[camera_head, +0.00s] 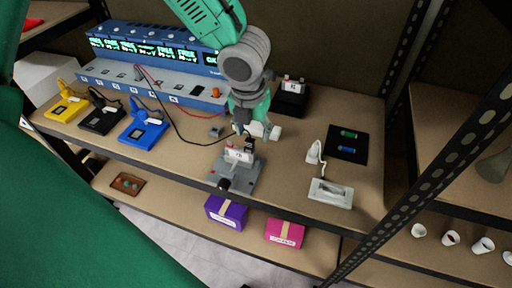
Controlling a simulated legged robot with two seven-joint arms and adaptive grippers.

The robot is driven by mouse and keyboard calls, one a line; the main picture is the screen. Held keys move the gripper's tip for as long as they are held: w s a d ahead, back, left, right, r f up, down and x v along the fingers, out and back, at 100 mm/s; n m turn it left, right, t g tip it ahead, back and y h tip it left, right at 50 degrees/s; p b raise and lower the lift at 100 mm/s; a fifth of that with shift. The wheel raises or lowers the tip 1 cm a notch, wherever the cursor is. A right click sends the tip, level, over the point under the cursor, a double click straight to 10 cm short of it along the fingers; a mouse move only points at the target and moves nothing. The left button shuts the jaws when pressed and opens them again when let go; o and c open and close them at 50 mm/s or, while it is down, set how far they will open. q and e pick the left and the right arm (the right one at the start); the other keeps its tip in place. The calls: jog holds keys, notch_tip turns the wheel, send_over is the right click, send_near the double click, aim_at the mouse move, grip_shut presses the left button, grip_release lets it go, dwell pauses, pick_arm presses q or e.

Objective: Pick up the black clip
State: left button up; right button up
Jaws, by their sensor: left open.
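A black clip (97,98) appears to sit upright on a black base (101,120) at the left of the bench, between a yellow one and a blue one. My left gripper (256,131) is open over the middle of the bench, well to the right of that clip. It is just above a grey fixture (243,178) with a white labelled block. A small dark part (250,145) shows below the fingers. I cannot tell what it is or whether the fingers touch it. My right gripper is not in view.
A blue instrument (150,80) with lit displays stands at the back. A black cable (183,133) runs from it towards my gripper. A white power strip (331,192) and a black mat (347,156) lie to the right. A perforated metal post (400,195) stands at the front right.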

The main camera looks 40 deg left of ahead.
aim_at(252, 142)
pick_arm(q)
jog(key=a+f, duration=0.1)
jog(key=f, duration=0.2)
jog(key=a+f+b, duration=0.1)
jog(key=f, duration=0.1)
jog(key=shift+w+a+f, duration=0.25)
jog(key=shift+a, duration=0.1)
jog(key=shift+w+f, duration=0.1)
jog(key=shift+f, duration=0.2)
jog(key=shift+d+r, duration=0.2)
jog(key=shift+d, duration=0.5)
jog(key=shift+d+r, duration=0.1)
jog(key=shift+d, duration=0.2)
jog(key=shift+c, duration=0.8)
jog(key=shift+d, duration=0.1)
jog(key=c, duration=0.8)
jog(key=shift+a, duration=0.8)
jog(key=shift+c, duration=0.3)
jog(key=r, duration=0.3)
jog(key=r+p, duration=0.1)
jog(key=r, duration=0.1)
jog(key=d+r+p, duration=0.1)
jog(key=r, duration=0.2)
jog(key=shift+r, duration=0.35)
jog(key=shift+a+r, duration=0.15)
jog(key=shift+r, duration=0.35)
jog(key=shift+a, duration=0.15)
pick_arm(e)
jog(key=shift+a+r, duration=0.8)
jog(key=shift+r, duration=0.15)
